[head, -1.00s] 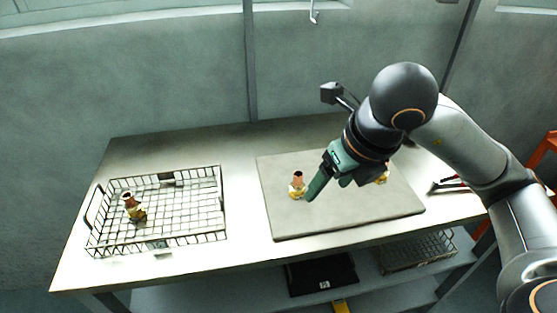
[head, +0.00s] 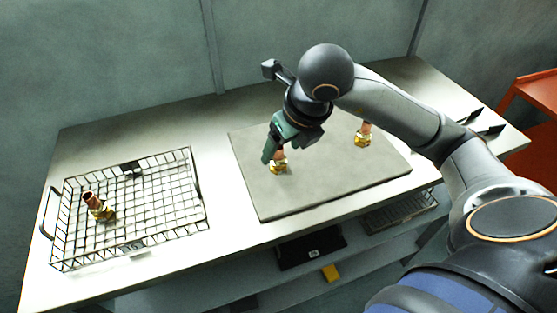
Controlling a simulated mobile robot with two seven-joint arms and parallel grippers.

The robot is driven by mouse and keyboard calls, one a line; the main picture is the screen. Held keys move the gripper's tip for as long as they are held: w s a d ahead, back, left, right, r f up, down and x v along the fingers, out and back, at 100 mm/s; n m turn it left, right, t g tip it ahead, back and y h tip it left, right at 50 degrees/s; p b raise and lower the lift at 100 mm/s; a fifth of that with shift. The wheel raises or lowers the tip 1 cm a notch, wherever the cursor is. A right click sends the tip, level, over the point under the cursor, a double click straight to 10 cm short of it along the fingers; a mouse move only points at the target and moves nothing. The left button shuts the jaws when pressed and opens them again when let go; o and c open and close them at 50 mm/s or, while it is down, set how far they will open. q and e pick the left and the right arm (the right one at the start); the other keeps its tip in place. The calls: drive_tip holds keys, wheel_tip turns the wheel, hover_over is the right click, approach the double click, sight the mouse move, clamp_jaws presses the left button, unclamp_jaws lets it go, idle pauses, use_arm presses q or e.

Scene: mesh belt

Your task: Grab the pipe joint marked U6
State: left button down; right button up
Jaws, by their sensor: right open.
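One copper and brass pipe joint (head: 279,164) stands on the grey mat (head: 330,187), right at my right gripper (head: 268,158). The gripper is open, with its green fingers pointing down over the left side of this joint and hiding part of its copper top. A second pipe joint (head: 363,135) stands farther right on the mat, partly behind my right arm. A third pipe joint (head: 98,207) leans in the wire basket (head: 128,247). No marking such as U6 is readable on any joint. My left gripper is out of view.
The wire basket stands on the left of the pale table (head: 100,137). Dark tools (head: 490,131) lie at the table's right end. A lower shelf holds a black tray (head: 310,247) and a yellow item (head: 330,272). An orange cart (head: 540,92) stands at right.

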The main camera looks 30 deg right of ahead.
sight(281, 150)
drive_tip(key=x, duration=0.4)
drive_tip(key=shift+w+d+f, duration=0.25)
drive_tip(key=shift+w+d, duration=0.05)
drive_tip(key=shift+w, duration=0.1)
clamp_jaws()
idle(0.4)
